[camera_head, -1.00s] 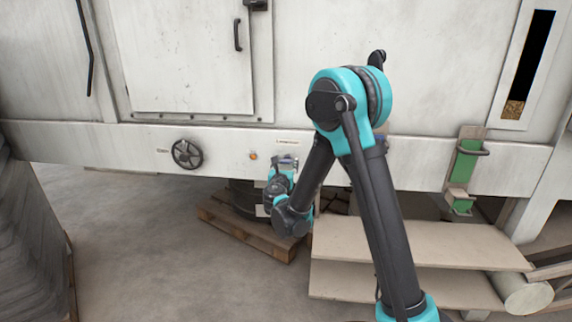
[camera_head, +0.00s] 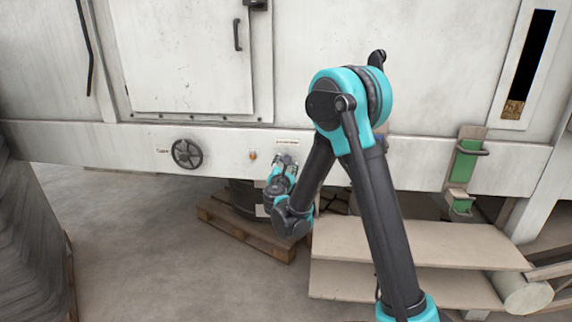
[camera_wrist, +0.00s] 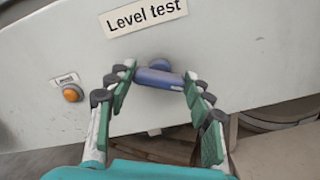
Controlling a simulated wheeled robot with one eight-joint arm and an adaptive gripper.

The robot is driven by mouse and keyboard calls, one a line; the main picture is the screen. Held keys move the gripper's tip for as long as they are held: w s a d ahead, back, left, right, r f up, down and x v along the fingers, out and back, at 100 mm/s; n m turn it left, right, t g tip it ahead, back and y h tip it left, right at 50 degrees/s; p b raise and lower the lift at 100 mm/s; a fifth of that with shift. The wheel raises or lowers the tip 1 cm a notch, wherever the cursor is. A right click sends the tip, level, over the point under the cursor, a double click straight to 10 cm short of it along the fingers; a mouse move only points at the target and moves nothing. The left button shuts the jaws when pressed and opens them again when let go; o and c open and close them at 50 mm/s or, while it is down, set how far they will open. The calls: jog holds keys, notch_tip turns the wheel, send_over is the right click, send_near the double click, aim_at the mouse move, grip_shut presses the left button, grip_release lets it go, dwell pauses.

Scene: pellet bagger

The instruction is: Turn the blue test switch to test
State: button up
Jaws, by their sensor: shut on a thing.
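The blue test switch (camera_wrist: 160,78) is a bar-shaped handle on the pale panel, under a "Level test" label (camera_wrist: 145,14) in the wrist view. Its bar lies nearly level in that view, tipped slightly down to the right. My gripper (camera_wrist: 157,80) has its green-padded fingers on either side of the bar and is shut on its two ends. In the head view my gripper (camera_head: 286,161) is at the machine's lower rail, and the switch is hidden behind it. Which position the switch points to cannot be read.
An orange button (camera_wrist: 72,93) sits left of the switch. A black handwheel (camera_head: 187,153) is farther left on the rail. Below are a wooden pallet (camera_head: 235,228) and pale boards (camera_head: 415,243). A green bracket (camera_head: 464,165) is at right.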

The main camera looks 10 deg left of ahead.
jog(key=m, duration=0.6)
jog(key=shift+f, duration=0.1)
jog(key=shift+d+m, duration=0.1)
jog(key=shift+m, duration=0.2)
dwell(0.3)
jog(key=o, duration=1.1)
jog(key=shift+o, duration=0.2)
jog(key=s, duration=1.2)
jog(key=shift+a, duration=0.25)
